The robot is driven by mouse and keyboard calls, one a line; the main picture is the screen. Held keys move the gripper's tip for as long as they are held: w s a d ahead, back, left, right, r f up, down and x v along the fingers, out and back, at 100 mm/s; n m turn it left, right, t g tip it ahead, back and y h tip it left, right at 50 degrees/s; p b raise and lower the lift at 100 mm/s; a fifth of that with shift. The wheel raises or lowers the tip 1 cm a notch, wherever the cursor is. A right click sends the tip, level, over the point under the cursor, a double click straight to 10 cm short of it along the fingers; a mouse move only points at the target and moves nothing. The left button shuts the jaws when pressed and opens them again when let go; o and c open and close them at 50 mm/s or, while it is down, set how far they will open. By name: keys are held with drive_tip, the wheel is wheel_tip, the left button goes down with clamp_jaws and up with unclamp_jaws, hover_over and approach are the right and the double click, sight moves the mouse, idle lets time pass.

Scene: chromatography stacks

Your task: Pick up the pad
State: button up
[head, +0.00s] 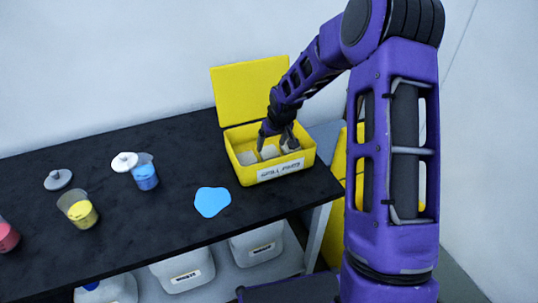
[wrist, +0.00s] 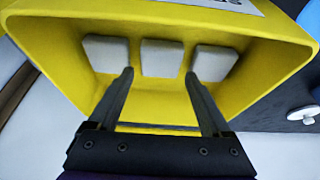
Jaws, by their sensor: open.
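Three whitish pads stand in a row inside the open yellow spill box (head: 243,178): a left pad (head: 247,158), a middle pad (head: 269,152) and a right pad (head: 290,146). The wrist view shows them too, as a left pad (wrist: 106,53), a middle pad (wrist: 162,58) and a right pad (wrist: 213,63). My gripper (head: 276,140) is over the box and pointing down into it. In the wrist view my gripper (wrist: 159,76) is open and empty, its fingertips on either side of the middle pad's near end. I cannot tell whether they touch it.
The box's yellow lid (head: 250,90) stands raised behind it. A blue spill (head: 212,201) lies on the black bench (head: 170,225) left of the box. Beakers of blue (head: 146,177), yellow (head: 82,213) and red (head: 7,237) liquid stand further left. White jugs (head: 185,271) sit below the bench.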

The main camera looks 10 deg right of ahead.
sight(269, 151)
drive_tip(key=x, duration=0.4)
drive_tip(key=shift+s, duration=0.15)
drive_tip(key=c, duration=1)
drive_tip(key=shift+o, duration=0.2)
drive_tip(key=shift+r, duration=0.1)
